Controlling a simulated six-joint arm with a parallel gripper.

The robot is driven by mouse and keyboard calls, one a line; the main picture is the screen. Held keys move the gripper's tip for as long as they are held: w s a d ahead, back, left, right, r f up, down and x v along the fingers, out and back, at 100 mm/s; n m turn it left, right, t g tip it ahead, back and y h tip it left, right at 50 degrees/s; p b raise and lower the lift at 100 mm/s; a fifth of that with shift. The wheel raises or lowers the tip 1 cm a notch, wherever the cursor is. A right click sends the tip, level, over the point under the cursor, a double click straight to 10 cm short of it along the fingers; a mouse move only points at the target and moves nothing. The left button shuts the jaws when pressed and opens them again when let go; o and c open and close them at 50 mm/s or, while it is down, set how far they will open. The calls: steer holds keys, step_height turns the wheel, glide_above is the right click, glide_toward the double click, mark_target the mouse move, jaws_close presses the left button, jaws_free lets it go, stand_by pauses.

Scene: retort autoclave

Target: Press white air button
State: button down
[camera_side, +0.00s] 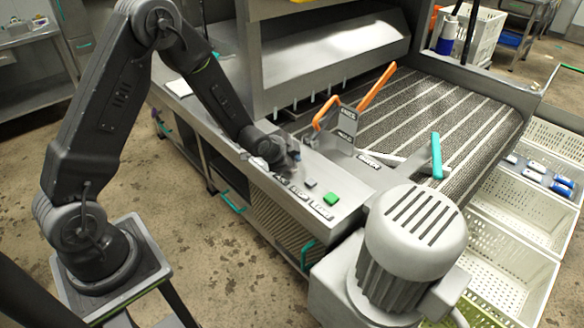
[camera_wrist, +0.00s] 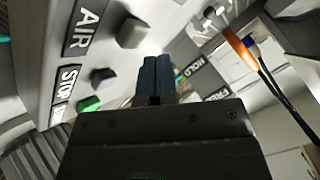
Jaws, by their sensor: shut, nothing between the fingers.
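The white air button (camera_wrist: 133,32) is a pale grey-white block on the steel control panel, beside the black AIR label (camera_wrist: 88,28) in the wrist view. My gripper (camera_wrist: 158,62) is shut and empty. Its dark blue fingertips lie just right of and below the white button in the wrist view, with a narrow gap in the picture. I cannot tell how far the tips are from the panel. In the side view my gripper (camera_side: 291,155) is low over the panel by the AIR label (camera_side: 281,178), and the white button is not clearly visible there.
An orange-handled lever (camera_side: 327,112) and HOLD label (camera_wrist: 188,72) are close by. A motor (camera_side: 412,235) stands at the panel's end.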

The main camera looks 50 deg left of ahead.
steer(key=shift+r, duration=0.1)
steer(key=shift+r, duration=2.45)
steer(key=shift+r, duration=0.1)
step_height(320, 180, up, 6)
steer(key=n, duration=0.1)
glide_above(288, 180)
steer(key=s+d+r+n+g, duration=0.1)
steer(key=s+d+r+n, duration=0.15)
steer(key=s+r, duration=0.55)
steer(key=s+d+r+n+g, duration=0.1)
steer(key=s+d+r+n, duration=0.1)
steer(key=s, duration=0.7)
steer(key=s+d+r+n+g+h, duration=0.1)
steer(key=s+r+n, duration=0.1)
steer(key=s, duration=0.7)
steer(key=shift+d+r+g, duration=0.3)
steer(key=shift+d+r, duration=0.05)
steer(key=shift+r, duration=0.2)
